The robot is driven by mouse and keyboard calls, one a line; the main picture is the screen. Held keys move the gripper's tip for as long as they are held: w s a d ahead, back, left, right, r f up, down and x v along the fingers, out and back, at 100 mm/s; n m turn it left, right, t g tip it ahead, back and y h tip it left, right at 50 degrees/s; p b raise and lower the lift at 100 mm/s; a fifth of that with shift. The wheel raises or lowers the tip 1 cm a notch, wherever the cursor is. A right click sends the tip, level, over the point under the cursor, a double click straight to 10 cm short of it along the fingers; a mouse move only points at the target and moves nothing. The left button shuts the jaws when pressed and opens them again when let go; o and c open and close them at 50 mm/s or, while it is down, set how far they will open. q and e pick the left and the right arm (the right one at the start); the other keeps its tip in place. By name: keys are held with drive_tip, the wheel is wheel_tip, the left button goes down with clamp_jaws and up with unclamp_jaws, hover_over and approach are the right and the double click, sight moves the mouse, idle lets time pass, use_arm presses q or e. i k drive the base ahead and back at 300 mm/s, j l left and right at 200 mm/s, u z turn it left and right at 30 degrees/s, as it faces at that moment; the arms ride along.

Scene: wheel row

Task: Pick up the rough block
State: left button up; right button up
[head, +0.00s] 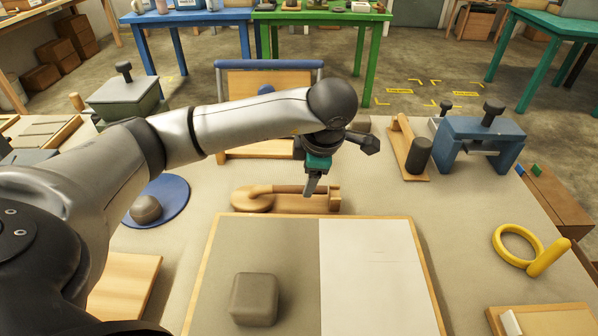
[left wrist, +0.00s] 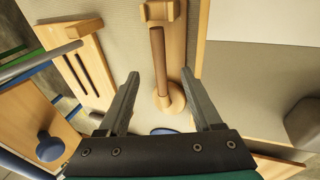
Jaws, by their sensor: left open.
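A grey block (head: 254,299) with rounded edges, which looks like the rough block, sits on the grey left half of a wood-framed board (head: 370,290). In the left wrist view the grey block (left wrist: 304,124) is partly cut off at the right edge. My left gripper (head: 312,186) is above the table behind the board, well apart from the block. In the left wrist view it is open and empty (left wrist: 160,80), with a wooden tool handle (left wrist: 158,60) showing between its fingers. My right gripper is not in view.
The wooden tool on its stand (head: 252,200) lies behind the board, below my left gripper. The board's white half is bare.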

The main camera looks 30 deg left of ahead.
sight(253, 301)
drive_tip(key=k+l, duration=1.15)
drive_tip(key=k, duration=0.15)
